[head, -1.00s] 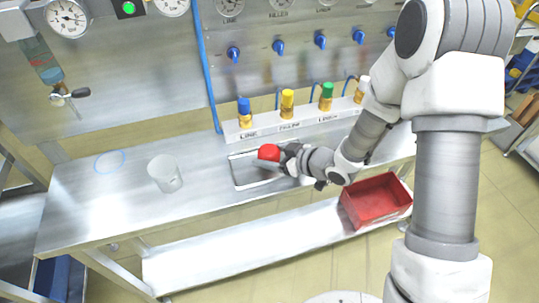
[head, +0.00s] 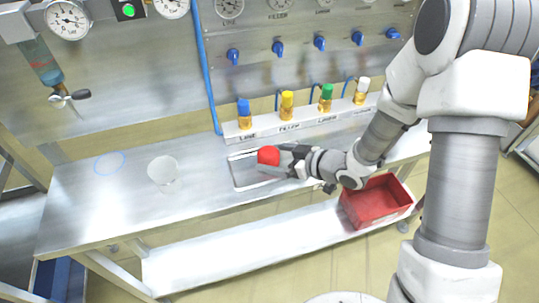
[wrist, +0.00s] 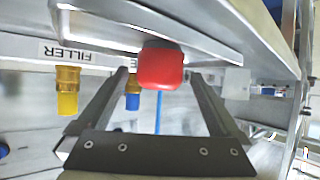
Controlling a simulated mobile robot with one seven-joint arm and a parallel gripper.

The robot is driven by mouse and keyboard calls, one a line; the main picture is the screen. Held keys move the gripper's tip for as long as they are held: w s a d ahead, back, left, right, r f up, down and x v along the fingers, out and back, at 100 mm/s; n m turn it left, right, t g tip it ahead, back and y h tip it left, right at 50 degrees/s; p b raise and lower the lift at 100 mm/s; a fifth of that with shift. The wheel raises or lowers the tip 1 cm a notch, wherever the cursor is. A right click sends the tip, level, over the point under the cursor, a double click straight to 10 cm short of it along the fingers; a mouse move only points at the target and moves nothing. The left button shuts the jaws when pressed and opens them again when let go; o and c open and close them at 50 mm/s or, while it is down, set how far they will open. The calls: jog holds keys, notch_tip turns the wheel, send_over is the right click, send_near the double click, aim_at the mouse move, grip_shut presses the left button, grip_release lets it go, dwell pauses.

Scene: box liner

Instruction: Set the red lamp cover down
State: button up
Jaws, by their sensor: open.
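The red lamp cover (head: 269,154) is at the shallow metal tray (head: 239,184) on the bench. In the wrist view, which is upside down, the red cover (wrist: 161,69) is against the tray's surface (wrist: 185,30), upright as far as I can tell. My gripper (head: 274,163) is open, with one finger on each side of the cover. In the wrist view a gap shows between the cover and each finger. The far finger is mostly hidden in the head view.
A labelled rail (head: 300,128) with blue-, yellow-, green- and white-topped fittings stands behind the tray. A clear cup (head: 164,174) stands to the left, near a blue ring mark (head: 110,162). A red bin (head: 376,203) is on the lower shelf. The bench's left part is mostly clear.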

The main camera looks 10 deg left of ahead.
jog(key=p+v, duration=0.1)
jog(key=v, duration=0.8)
jog(key=shift+d, duration=0.15)
jog(key=w+d+r+m+t+h, duration=0.2)
jog(key=w+d+r+m+h, duration=0.1)
jog(key=d+r+h, duration=0.4)
jog(key=w+d+r+m+t+h, duration=0.25)
jog(key=d+r, duration=0.25)
jog(key=d, duration=0.3)
jog(key=s+d+r+m+g+h, duration=0.25)
jog(key=s+d+r+m, duration=0.3)
jog(key=s, duration=0.35)
jog(key=s+a+r+m+g+y, duration=0.1)
jog(key=s+a+r+m, duration=0.1)
jog(key=s, duration=0.9)
jog(key=shift+s+a+r+g, duration=0.25)
jog(key=shift+a+r+g, duration=0.1)
jog(key=shift+a, duration=0.2)
